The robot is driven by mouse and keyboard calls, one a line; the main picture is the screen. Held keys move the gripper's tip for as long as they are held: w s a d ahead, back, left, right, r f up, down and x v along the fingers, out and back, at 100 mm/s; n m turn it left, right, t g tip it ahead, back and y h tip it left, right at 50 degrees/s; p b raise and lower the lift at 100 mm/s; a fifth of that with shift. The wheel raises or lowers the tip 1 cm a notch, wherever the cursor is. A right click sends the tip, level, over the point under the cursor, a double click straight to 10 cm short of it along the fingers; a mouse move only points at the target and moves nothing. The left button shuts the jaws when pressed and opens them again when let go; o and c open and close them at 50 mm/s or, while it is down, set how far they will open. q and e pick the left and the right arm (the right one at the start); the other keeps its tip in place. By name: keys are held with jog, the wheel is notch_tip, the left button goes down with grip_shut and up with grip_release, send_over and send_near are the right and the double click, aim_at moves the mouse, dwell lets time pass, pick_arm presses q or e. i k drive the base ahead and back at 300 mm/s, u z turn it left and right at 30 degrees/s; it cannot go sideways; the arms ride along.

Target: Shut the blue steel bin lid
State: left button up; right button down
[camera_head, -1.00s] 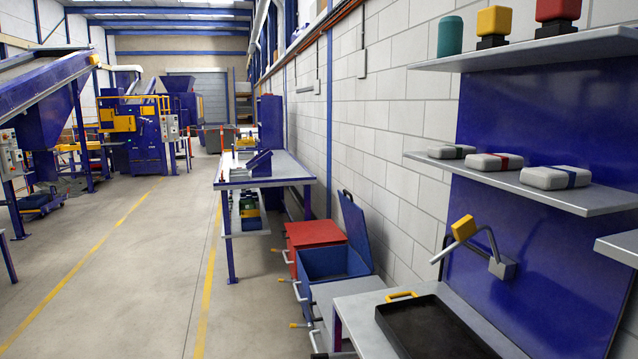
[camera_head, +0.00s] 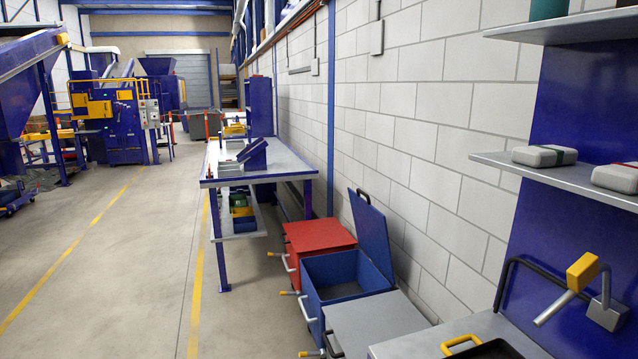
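The blue steel bin (camera_head: 307,282) stands on the floor by the right-hand wall, open at the top, with its dark inside showing. Its blue lid (camera_head: 371,233) stands up at the back of the bin, leaning toward the wall. A dark handle sits on the lid's upper edge. Neither of my grippers is in view.
A red bin (camera_head: 312,238) stands behind the blue one and a grey-lidded bin (camera_head: 375,322) in front, both shut. A workbench (camera_head: 290,166) stands farther back. A bench with a black tray (camera_head: 485,349) is at the lower right. The floor (camera_head: 150,280) to the left is clear.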

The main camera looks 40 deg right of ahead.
aim_at(370, 225)
jog(key=z, duration=0.2)
jog(key=i, duration=1.1)
jog(key=z, duration=0.5)
